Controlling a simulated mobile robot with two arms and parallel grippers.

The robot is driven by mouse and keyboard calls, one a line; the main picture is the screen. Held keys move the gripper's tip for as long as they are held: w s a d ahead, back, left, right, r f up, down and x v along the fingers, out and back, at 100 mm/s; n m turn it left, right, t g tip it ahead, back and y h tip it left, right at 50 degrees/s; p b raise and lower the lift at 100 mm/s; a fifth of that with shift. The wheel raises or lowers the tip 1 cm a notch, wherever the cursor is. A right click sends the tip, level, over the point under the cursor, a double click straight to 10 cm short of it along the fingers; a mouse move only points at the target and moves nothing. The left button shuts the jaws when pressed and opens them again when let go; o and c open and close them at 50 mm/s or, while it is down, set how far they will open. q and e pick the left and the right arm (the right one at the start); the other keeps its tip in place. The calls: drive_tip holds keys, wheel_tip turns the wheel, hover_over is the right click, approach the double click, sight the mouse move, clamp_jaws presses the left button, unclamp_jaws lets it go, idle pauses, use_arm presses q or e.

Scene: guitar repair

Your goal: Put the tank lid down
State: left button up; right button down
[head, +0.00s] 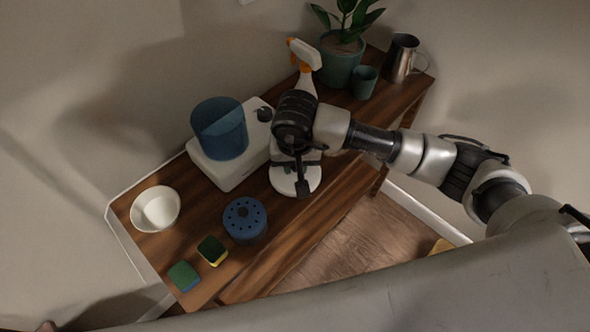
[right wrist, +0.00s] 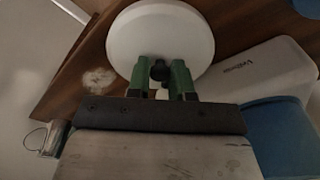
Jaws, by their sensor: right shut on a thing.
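The tank lid (head: 283,181) is a white disc beside the white appliance base, partly hidden by my right gripper in the head view. In the right wrist view the lid (right wrist: 160,30) shows its round top and a dark knob (right wrist: 159,71). My right gripper (right wrist: 160,75) has its green fingertips shut on that knob. In the head view the right gripper (head: 302,185) points down over the lid. I cannot tell whether the lid touches the wooden table (head: 290,228). The blue translucent tank (head: 219,130) stands on the white base (head: 228,175). My left gripper is not in view.
A blue holed pot (head: 245,218), white bowl (head: 156,209) and two sponges (head: 212,250) (head: 183,276) sit at the left of the table. A spray bottle (head: 305,66), potted plant (head: 340,62), green cup (head: 363,82) and metal pitcher (head: 401,58) stand at the back.

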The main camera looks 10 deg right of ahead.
sight(295, 170)
wheel_tip(295, 170, down, 3)
drive_tip(key=shift+f+p, duration=0.2)
drive_tip(key=shift+p, duration=0.15)
drive_tip(key=shift+f, duration=0.35)
drive_tip(key=shift+f, duration=0.1)
drive_tip(key=c, duration=1)
unclamp_jaws()
